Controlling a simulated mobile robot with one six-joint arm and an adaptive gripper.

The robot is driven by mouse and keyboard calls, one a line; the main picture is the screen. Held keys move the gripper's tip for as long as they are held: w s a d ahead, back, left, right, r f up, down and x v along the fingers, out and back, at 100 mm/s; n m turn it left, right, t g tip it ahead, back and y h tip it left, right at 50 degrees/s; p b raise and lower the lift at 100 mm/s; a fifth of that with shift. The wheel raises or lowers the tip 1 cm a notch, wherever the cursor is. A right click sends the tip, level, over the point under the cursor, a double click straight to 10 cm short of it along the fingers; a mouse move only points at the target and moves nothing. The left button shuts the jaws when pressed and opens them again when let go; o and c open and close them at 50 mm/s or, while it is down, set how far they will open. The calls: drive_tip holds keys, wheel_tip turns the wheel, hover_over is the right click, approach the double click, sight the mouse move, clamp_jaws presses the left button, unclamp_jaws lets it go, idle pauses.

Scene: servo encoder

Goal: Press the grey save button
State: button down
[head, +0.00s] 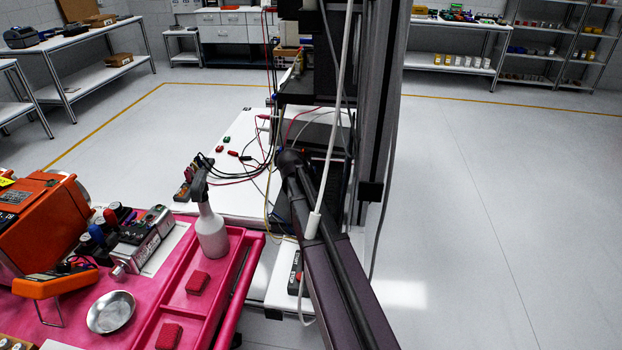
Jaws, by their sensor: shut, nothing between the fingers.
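I cannot make out the grey save button in the head view. A white bench (235,135) with cables and dark equipment stands ahead, partly hidden behind my arm and a dark upright. A dark box with a red part (295,273) lies low on a white surface, just left of my arm. My dark arm runs up from the bottom right to a rounded joint in front of the bench. My gripper does not show; what lies past that joint is hidden or too dark to tell.
A pink cart (250,262) at the lower left holds a spray bottle (211,232), red blocks (197,283), a metal bowl (110,311), an orange meter (55,281) and an orange machine (45,222). Red and black cables (240,160) hang ahead. The floor (500,220) at right is clear.

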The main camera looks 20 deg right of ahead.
drive_tip(key=shift+r+p, duration=0.65)
drive_tip(key=shift+p, duration=0.05)
drive_tip(key=shift+r+p, duration=3)
drive_tip(key=shift+a, duration=0.1)
drive_tip(key=s+a+f+g+y, duration=0.1)
drive_tip(key=s+a, duration=0.3)
drive_tip(key=s+a+f+g+y, duration=0.1)
drive_tip(key=s+a+f, duration=0.1)
drive_tip(key=s+a, duration=0.2)
drive_tip(key=s+a+f+g+y, duration=0.1)
drive_tip(key=s+a+y, duration=0.1)
drive_tip(key=s+a, duration=0.3)
drive_tip(key=shift+s+a+f, duration=0.1)
drive_tip(key=shift+s+f, duration=0.15)
drive_tip(key=shift+s, duration=0.4)
drive_tip(key=s+a+g+y, duration=0.1)
drive_tip(key=s+a, duration=0.2)
drive_tip(key=s+a+n+y, duration=0.1)
drive_tip(key=s+a, duration=0.2)
drive_tip(key=s, duration=0.1)
drive_tip(key=s+a+f+g+y, duration=0.1)
drive_tip(key=s+a, duration=0.2)
drive_tip(key=s, duration=0.1)
drive_tip(key=shift+s+a+f+g, duration=0.1)
drive_tip(key=shift+g, duration=0.2)
